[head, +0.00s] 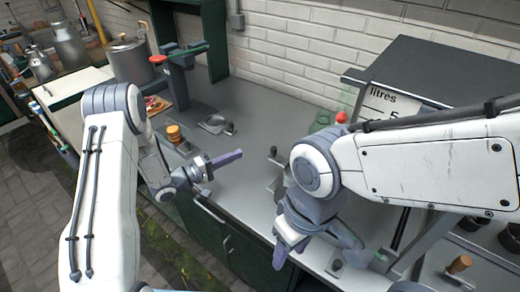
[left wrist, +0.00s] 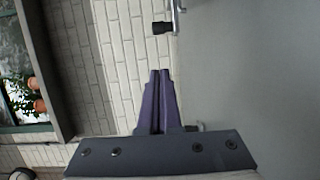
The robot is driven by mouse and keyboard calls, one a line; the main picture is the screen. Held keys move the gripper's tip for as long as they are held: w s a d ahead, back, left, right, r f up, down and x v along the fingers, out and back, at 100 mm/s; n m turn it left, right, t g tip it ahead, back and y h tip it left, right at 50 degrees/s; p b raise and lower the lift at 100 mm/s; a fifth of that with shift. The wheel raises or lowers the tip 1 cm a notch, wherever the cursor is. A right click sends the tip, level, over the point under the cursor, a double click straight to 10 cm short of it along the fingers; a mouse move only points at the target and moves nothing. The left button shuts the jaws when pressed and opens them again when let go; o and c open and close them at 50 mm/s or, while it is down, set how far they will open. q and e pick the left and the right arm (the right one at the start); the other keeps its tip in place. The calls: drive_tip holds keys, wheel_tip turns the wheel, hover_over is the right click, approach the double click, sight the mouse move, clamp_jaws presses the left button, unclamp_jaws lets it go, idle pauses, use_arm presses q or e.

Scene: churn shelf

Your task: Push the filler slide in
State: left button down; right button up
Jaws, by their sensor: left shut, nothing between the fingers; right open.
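The filler is the grey box-shaped unit (head: 440,65) with a "litres" scale plate (head: 385,105) at the right of the head view; I cannot tell for sure which part is its slide. A dark knob (head: 273,152) stands on the counter, to the right of my left gripper. My left gripper (head: 240,154) is shut and empty, its purple fingers pointing right, apart from that knob. In the left wrist view, the shut fingers (left wrist: 159,72) point toward a black knob (left wrist: 162,28) on a metal part. My right gripper (head: 318,243) is open above the counter's front; my right arm hides part of the filler.
The grey counter (head: 245,105) has clear room behind my left gripper. A cork-topped item (head: 459,264) is at the lower right.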

use_arm(q)
drive_tip(key=p+x, duration=0.1)
drive_tip(key=x, duration=0.4)
drive_tip(key=shift+w+d+r, duration=0.1)
drive_tip(key=shift+d+r, duration=0.05)
drive_tip(key=shift+d, duration=0.25)
drive_tip(key=shift+s+d+p, duration=0.25)
drive_tip(key=shift+d+p, duration=0.45)
drive_tip(key=shift+d, duration=0.4)
drive_tip(key=shift+s+d, duration=0.1)
drive_tip(key=shift+d, duration=0.45)
use_arm(e)
wheel_tip(320, 180, up, 3)
drive_tip(key=shift+r, duration=0.1)
use_arm(q)
drive_tip(key=shift+f, duration=0.25)
